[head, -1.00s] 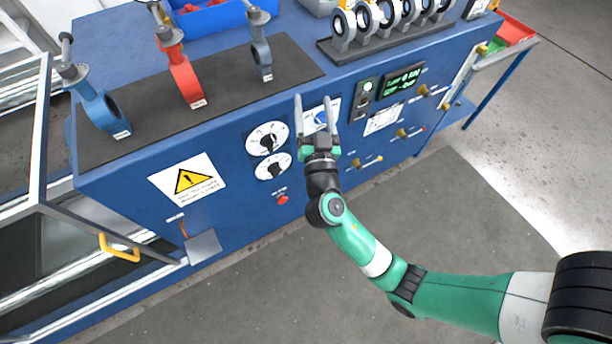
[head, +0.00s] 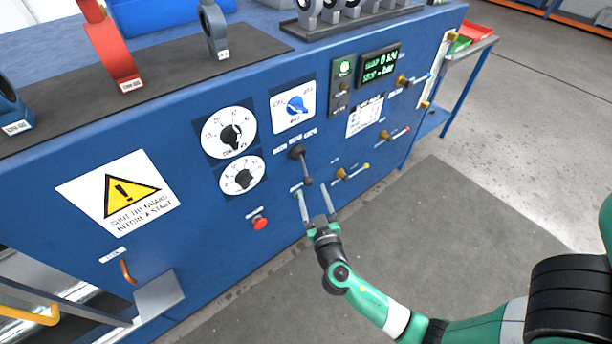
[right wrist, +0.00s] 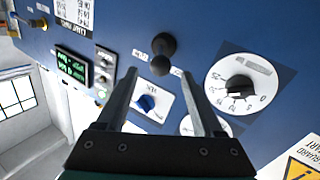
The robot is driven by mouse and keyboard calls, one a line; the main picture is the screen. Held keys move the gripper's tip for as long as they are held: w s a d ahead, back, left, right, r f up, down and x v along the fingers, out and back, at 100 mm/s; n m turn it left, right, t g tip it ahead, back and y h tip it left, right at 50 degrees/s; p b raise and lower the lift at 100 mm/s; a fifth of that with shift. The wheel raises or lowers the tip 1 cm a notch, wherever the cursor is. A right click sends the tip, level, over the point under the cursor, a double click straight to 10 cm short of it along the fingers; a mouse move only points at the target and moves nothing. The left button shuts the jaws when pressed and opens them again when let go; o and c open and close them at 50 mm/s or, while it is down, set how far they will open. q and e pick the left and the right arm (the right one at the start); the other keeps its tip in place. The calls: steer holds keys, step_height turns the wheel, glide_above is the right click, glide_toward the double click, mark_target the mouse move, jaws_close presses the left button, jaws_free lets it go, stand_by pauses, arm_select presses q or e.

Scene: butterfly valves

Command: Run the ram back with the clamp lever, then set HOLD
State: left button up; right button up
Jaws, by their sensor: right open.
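A short black lever with a ball end (head: 297,152) stands out from the blue panel below the selector; I take it for the clamp lever. In the right wrist view its dark ball (right wrist: 163,44) lies just ahead of the fingers. My right gripper (head: 312,191) is open and empty, its two fingers pointing up at the panel at the lever's lower end. Whether they touch it I cannot tell. The blue selector knob (head: 297,104) sits on a white plate above the lever; its markings are too small to read surely. My left gripper is not in view.
Two white dials (head: 229,132) with black knobs are left of the lever. A red button (head: 260,223) is below them. A lit green display (head: 379,64) is upper right. The floor mat in front is clear.

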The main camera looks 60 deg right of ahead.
mark_target(306, 173)
steer(key=x, duration=0.8)
steer(key=shift+w+d+b, duration=0.25)
steer(key=shift+b, duration=0.15)
steer(key=shift+c, duration=0.3)
jaws_close()
stand_by(0.5)
